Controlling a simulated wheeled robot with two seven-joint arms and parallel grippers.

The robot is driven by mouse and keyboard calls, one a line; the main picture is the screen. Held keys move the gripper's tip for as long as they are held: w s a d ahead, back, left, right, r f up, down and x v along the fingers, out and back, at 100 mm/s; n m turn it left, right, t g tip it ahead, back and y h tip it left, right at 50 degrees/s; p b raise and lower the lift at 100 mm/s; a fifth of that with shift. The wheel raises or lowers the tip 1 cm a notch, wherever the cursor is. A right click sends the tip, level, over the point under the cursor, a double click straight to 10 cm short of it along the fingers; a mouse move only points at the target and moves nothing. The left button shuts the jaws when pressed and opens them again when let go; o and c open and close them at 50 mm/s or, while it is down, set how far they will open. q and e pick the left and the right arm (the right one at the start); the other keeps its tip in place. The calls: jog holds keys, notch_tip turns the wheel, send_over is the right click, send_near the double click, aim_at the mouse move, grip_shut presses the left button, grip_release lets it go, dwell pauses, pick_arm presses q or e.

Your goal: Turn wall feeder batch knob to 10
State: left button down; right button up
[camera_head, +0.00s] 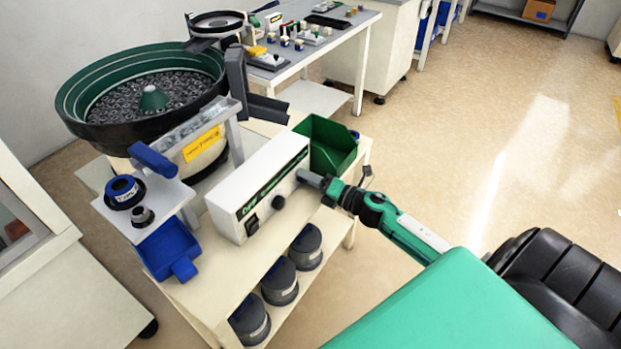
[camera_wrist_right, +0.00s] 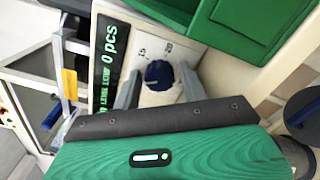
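The white feeder control box (camera_head: 250,190) stands on the bench cart, with a display strip on its front. In the right wrist view its display (camera_wrist_right: 108,75) reads "0 pcs". A dark blue knob (camera_wrist_right: 160,73) sits beside scale marks, of which 15 and 20 can be read; its pointer setting is not clear. My right gripper (camera_head: 308,178) is at the right end of the box front. In the wrist view the right gripper's fingers (camera_wrist_right: 160,84) stand on either side of the knob, with small gaps visible. A second, black knob (camera_head: 278,202) is further left on the box. My left gripper is not in view.
A green bin (camera_head: 325,143) sits right beside the box. The bowl feeder (camera_head: 150,95) full of small parts stands behind. A blue tray (camera_head: 168,250) is at the left, and grey canisters (camera_head: 280,280) are on the shelf below. The floor at right is clear.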

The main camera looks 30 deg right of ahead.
jog(key=shift+o, duration=0.6)
jog(key=shift+s+d, duration=0.25)
jog(key=shift+s, duration=0.25)
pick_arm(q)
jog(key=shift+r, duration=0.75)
pick_arm(e)
jog(key=v, duration=1.2)
jog(key=shift+s, duration=0.3)
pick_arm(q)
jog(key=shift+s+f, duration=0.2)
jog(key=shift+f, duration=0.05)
